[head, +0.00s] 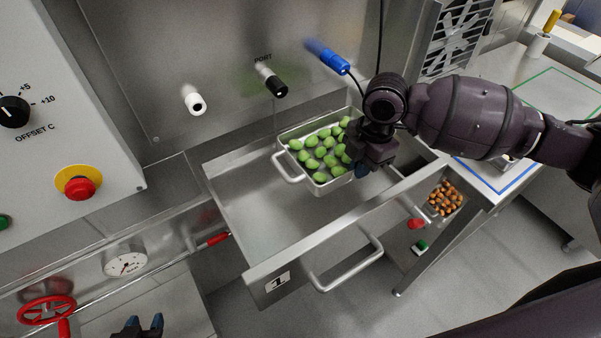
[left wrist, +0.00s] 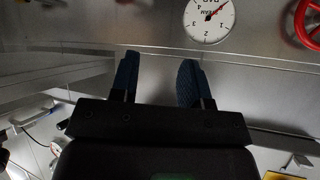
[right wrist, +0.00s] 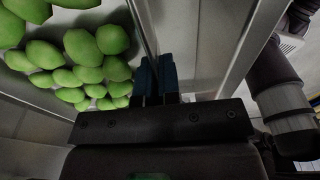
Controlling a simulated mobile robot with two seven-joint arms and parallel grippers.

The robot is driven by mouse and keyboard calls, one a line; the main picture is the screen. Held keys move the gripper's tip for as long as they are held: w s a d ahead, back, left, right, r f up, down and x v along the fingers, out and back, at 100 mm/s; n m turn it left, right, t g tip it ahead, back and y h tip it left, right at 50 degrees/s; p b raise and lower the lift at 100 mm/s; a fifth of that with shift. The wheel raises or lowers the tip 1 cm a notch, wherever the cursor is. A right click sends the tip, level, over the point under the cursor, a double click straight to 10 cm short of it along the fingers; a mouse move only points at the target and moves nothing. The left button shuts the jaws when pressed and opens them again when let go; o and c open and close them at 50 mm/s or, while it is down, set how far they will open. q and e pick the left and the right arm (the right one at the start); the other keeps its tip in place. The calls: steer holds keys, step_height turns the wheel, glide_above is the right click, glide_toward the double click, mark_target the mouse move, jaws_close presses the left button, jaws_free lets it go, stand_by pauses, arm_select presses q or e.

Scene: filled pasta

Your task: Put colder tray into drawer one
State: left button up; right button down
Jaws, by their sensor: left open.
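Drawer one (head: 262,284), marked "1", is pulled open. A metal tray of green filled pasta (head: 288,168) sits in the back right of the drawer, its left handle free. My right gripper (head: 362,171) is at the tray's right side. In the right wrist view its fingers (right wrist: 156,78) are close together at the tray's rim, with the green pieces to their left; their tips' exact contact is hard to see. My left gripper (head: 145,325) is low at the left, away from the tray; in the left wrist view its fingers (left wrist: 158,80) are apart and empty.
A container of orange pieces (head: 445,198) stands right of the drawer. The drawer's left and front floor is bare. The drawer handle (head: 348,270) juts forward. A red valve wheel (head: 46,310) and gauge (head: 125,264) are at lower left.

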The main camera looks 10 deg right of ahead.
steer(key=f, duration=0.1)
steer(key=b, duration=0.1)
glide_above(351, 208)
step_height(351, 208, down, 4)
steer(key=shift+d+f, duration=0.15)
steer(key=shift+f, duration=0.05)
steer(key=shift+w+f, duration=0.15)
steer(key=shift+f, duration=0.4)
step_height(351, 208, down, 4)
steer(key=shift+f+b, duration=0.15)
steer(key=shift+b, duration=0.45)
steer(key=shift+f, duration=0.1)
arm_select(q)
steer(key=shift+s+d+f, duration=0.1)
steer(key=shift+s+f, duration=0.1)
steer(key=shift+f, duration=0.7)
arm_select(e)
steer(key=shift+f, duration=0.1)
arm_select(q)
steer(key=shift+s+f, duration=0.1)
steer(key=shift+f, duration=0.1)
arm_select(e)
steer(key=c, duration=1.3)
jaws_free()
